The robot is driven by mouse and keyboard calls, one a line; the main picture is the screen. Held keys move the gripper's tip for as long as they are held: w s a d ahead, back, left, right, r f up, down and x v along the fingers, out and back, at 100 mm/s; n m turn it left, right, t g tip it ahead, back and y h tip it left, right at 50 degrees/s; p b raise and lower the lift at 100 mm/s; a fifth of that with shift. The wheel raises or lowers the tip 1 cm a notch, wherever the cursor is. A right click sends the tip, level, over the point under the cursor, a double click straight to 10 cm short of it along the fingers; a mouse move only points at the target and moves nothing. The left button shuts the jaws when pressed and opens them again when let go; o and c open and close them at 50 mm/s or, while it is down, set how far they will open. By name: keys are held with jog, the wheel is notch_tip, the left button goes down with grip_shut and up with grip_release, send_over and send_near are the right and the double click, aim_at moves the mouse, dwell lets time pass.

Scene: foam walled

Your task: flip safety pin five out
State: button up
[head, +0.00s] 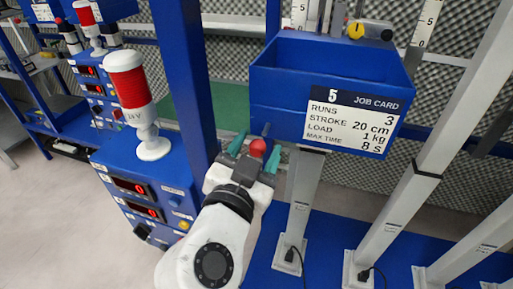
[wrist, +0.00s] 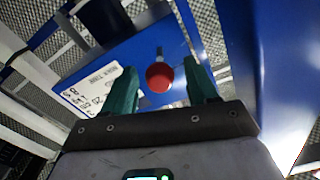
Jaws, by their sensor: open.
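The safety pin of station five shows as a red ball knob (head: 258,147) on a short grey stem, beside the lower left of the blue box (head: 278,85) that carries job card 5 (head: 352,122). My gripper (head: 255,153) is open, its two teal fingers on either side of the knob. In the wrist view the red knob (wrist: 159,78) sits between the spread fingers, with visible gaps on both sides. Its stem points up the picture toward the blue box. Where the stem enters its mount is hard to make out.
A blue upright post (head: 185,75) stands close left of my gripper. A red and white signal lamp (head: 130,90) tops a blue control cabinet (head: 150,205) further left. Grey slanted columns (head: 400,215) stand on the right. Pale floor (head: 50,210) is open at the left.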

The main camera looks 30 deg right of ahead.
jog(key=b+v, duration=0.2)
jog(key=v, duration=0.8)
jog(key=shift+s+a, duration=0.15)
jog(key=shift+s, duration=0.05)
